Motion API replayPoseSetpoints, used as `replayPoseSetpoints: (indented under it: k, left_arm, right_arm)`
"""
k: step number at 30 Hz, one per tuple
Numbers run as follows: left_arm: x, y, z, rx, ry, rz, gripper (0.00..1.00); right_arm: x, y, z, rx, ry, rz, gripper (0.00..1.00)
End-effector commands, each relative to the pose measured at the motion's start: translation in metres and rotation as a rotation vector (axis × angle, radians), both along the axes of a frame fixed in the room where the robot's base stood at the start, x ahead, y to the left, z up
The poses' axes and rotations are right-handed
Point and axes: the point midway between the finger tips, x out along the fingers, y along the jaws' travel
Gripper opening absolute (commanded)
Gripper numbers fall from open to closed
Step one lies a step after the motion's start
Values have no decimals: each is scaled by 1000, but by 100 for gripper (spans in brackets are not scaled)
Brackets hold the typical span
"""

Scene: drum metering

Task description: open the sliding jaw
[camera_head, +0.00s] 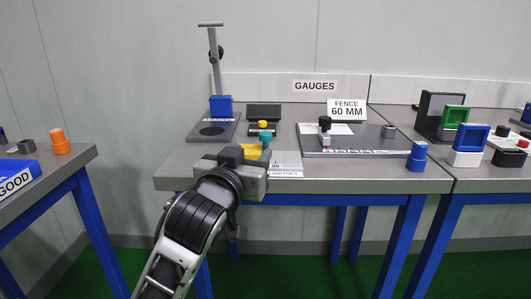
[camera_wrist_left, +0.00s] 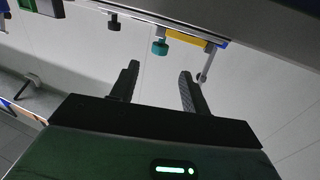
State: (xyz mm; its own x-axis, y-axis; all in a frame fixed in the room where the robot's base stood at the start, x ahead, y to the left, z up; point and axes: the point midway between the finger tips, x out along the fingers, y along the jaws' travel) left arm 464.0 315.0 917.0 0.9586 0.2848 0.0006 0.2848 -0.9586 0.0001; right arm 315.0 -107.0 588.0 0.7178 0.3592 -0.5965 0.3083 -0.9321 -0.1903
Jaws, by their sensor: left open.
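A teal knob (camera_head: 265,139) and a yellow block (camera_head: 250,151) show at the front of the middle table, just beyond my left gripper (camera_head: 260,160). I cannot tell for sure which part is the sliding jaw. In the left wrist view the teal knob (camera_wrist_left: 160,46) hangs beside the yellow block (camera_wrist_left: 188,38) along a rail-like edge. My left gripper (camera_wrist_left: 158,80) shows there with two dark fingers spread wide and nothing between them. The fingertips stand apart from the knob. In the head view my gripper hides part of the device. My right gripper is not visible.
On the middle table (camera_head: 380,182) stand a post stand with a blue block (camera_head: 221,105), a plate with a black-knobbed fence (camera_head: 325,130) and a blue cylinder (camera_head: 417,156). A right table holds green and blue frames (camera_head: 470,138). A left table holds an orange part (camera_head: 60,142).

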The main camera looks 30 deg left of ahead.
Motion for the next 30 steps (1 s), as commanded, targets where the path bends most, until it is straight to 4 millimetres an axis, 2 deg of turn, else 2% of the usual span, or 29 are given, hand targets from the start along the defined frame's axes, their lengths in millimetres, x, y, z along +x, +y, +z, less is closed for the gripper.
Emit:
replayPoseSetpoints:
  k: [3,9,15,20,28,30]
  left_arm:
    - [27,8,0,2,1,1,46]
    - [67,20,0,1,0,1,46]
    - [92,27,-1,1,1,-1,46]
    - [100,30,0,1,1,0,46]
    - [101,30,0,1,1,-1,46]
    - [101,30,0,1,1,-1,27]
  right_arm:
    - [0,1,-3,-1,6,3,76]
    - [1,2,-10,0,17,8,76]
    - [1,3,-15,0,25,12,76]
    - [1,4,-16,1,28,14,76]
    - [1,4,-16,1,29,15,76]
    - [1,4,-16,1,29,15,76]
